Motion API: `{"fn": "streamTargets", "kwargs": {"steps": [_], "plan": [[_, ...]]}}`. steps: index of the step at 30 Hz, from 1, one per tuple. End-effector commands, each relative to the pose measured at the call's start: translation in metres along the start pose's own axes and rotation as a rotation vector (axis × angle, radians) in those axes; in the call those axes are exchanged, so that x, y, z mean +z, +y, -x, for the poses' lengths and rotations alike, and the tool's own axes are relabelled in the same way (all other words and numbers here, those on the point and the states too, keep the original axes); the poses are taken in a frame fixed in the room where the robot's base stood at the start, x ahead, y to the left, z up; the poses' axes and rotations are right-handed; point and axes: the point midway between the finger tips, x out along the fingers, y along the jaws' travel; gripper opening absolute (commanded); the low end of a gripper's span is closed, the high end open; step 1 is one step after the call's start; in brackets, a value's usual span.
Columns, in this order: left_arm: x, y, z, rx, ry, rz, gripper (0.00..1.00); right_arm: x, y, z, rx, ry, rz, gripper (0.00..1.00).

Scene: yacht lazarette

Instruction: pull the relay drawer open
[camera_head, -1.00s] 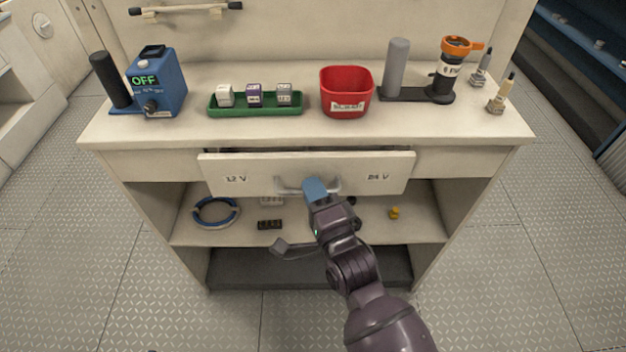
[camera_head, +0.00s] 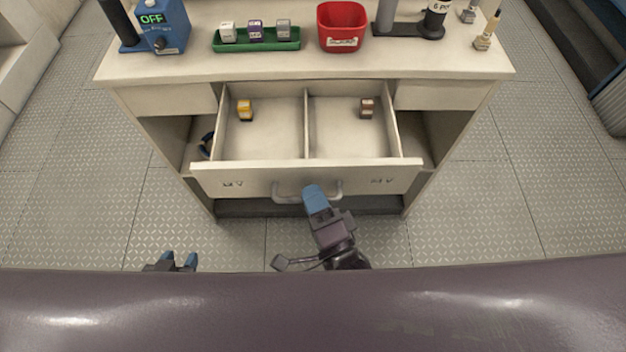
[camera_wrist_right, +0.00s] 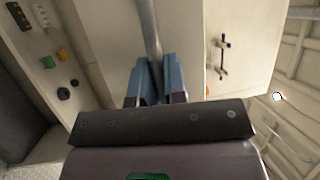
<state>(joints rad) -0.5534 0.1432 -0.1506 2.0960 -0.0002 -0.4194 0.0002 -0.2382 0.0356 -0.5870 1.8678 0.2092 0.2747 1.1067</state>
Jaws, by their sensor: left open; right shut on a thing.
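The relay drawer (camera_head: 219,180) stands well out of the cabinet, with its inside in view. A divider splits it into two compartments. A yellow relay (camera_head: 245,110) is in the left compartment and a reddish-brown relay (camera_head: 367,107) is in the right one. My right gripper (camera_head: 314,190) is shut on the grey bar handle (camera_head: 284,198) at the drawer front. In the right wrist view the handle bar (camera_wrist_right: 148,25) runs between the blue fingertips (camera_wrist_right: 157,68). My left gripper (camera_head: 178,260) is open and empty, low at the left, away from the drawer.
On the worktop (camera_head: 200,66) stand a blue tester reading OFF (camera_head: 172,28), a green tray (camera_head: 230,46) with three small blocks, a red bin (camera_head: 341,28) and a black stand (camera_head: 408,29).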

Motion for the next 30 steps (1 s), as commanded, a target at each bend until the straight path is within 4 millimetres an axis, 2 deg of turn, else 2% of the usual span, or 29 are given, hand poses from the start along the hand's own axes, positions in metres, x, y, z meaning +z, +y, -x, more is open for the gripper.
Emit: {"fn": "streamTargets", "kwargs": {"steps": [13,14,15,25,30], "plan": [[0.002,-0.003,-0.001,0.001,-0.004,-0.012,0.43,0.002,-0.001,0.003,0.000,-0.001,0.000,0.00],[0.002,-0.003,-0.001,0.001,-0.004,-0.013,0.43,0.002,-0.001,0.003,0.000,-0.001,0.000,0.17],[0.002,-0.003,-0.001,0.001,-0.003,-0.014,0.43,0.002,-0.001,0.003,0.000,-0.001,0.000,0.22],[-0.002,-0.003,0.000,0.001,0.004,-0.012,0.43,0.001,0.000,0.006,0.000,-0.001,0.001,0.22],[-0.003,-0.002,0.000,0.000,0.007,-0.006,0.43,0.001,0.001,0.025,0.003,-0.002,0.002,0.22]]}}
